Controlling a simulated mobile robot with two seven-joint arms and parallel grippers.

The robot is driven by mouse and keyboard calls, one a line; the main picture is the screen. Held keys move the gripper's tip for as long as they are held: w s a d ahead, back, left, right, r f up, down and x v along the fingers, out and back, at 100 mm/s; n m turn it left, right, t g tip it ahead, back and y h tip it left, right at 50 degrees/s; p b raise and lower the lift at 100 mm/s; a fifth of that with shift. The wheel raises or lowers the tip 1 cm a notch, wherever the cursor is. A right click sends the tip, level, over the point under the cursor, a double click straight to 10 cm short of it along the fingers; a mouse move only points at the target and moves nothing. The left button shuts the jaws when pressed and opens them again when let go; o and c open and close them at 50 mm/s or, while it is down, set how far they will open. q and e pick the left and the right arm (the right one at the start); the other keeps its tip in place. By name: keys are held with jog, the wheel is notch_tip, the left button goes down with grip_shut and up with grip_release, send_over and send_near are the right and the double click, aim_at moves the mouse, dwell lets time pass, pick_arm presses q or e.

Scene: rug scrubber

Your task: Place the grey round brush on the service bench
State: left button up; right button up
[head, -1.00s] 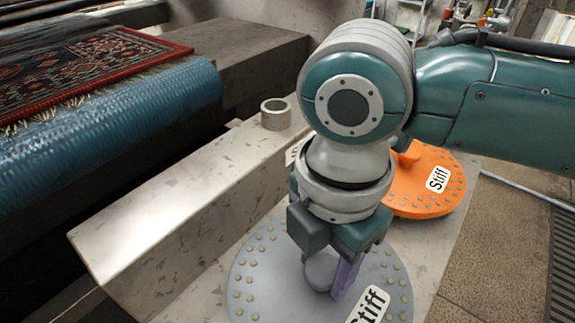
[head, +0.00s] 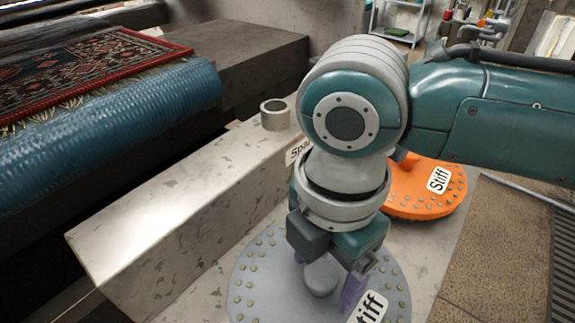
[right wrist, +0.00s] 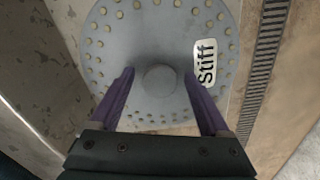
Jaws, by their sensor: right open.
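The grey round brush (head: 258,282) lies flat on the pale bench surface, with a ring of studs, a "Stiff" label and a round knob at its centre. It also shows in the right wrist view (right wrist: 120,60), with its knob (right wrist: 159,80) between the finger tips. My right gripper (head: 335,285) is over the brush. Its purple fingers are open, one on each side of the knob; in the right wrist view the gripper (right wrist: 158,75) shows a gap on both sides of the knob. My left gripper is not in view.
An orange round brush (head: 425,205), also labelled "Stiff", lies just behind the grey one. A raised pale ledge (head: 175,205) with a short grey ring (head: 275,114) runs along the left. A blue roll (head: 130,125) and red patterned rug (head: 85,65) lie beyond it.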

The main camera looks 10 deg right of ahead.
notch_tip(320, 180, up, 12)
jog(key=p, duration=0.4)
jog(key=s+a+f+m+t+y, duration=0.2)
jog(key=s+a+m+y, duration=0.3)
jog(key=m, duration=0.4)
jog(key=s+d+f+m+t+h, duration=0.1)
jog(key=s+d+f+m+h, duration=0.1)
jog(key=s+d+m+h, duration=0.2)
jog(key=s+d+m, duration=0.3)
jog(key=d+m, duration=0.4)
jog(key=d, duration=0.3)
jog(key=shift+s+m+t+h, duration=0.15)
jog(key=shift+m+t+h, duration=0.15)
jog(key=shift+m+h, duration=0.1)
jog(key=shift+d+f, duration=0.1)
jog(key=shift+f, duration=0.05)
